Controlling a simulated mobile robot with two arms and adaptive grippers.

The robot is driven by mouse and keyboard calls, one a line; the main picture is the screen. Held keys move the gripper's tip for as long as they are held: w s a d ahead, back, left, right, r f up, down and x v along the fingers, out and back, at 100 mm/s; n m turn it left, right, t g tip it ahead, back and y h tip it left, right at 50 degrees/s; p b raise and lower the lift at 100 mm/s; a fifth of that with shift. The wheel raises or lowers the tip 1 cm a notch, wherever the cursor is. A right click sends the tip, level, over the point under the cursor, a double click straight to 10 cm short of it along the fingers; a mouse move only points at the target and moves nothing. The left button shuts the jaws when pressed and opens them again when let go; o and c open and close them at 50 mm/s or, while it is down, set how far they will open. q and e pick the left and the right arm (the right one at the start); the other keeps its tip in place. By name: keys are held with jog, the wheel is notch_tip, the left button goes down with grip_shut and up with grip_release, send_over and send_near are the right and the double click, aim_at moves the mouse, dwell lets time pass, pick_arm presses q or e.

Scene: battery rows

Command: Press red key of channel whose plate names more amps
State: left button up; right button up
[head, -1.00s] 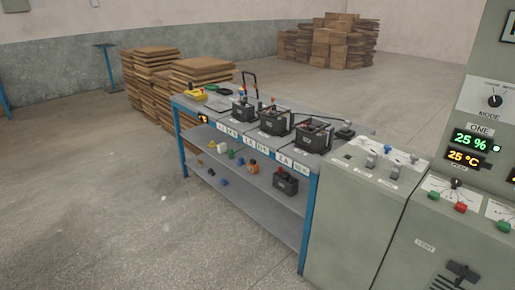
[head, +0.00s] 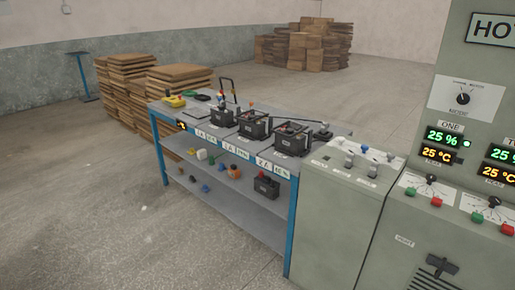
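The grey-green control cabinet (head: 450,110) stands at the right. Its channel ONE has a green display reading 25 % (head: 442,136) and an orange one reading 25 °C (head: 437,153). Below them are a dark lever knob (head: 431,179), a green key (head: 410,191) and a red key (head: 437,202). A second channel is cut by the right edge, with a green display (head: 499,154) and a green key (head: 477,217). No amps figure is readable on either channel. Neither of my grippers is in view.
A blue-legged bench (head: 296,238) holds several black batteries (head: 254,126), with small edge labels (head: 236,149) mostly unreadable. A lower cabinet (head: 335,220) with switches joins bench and control cabinet. Stacked boards (head: 180,75) stand behind. The floor at front left is clear.

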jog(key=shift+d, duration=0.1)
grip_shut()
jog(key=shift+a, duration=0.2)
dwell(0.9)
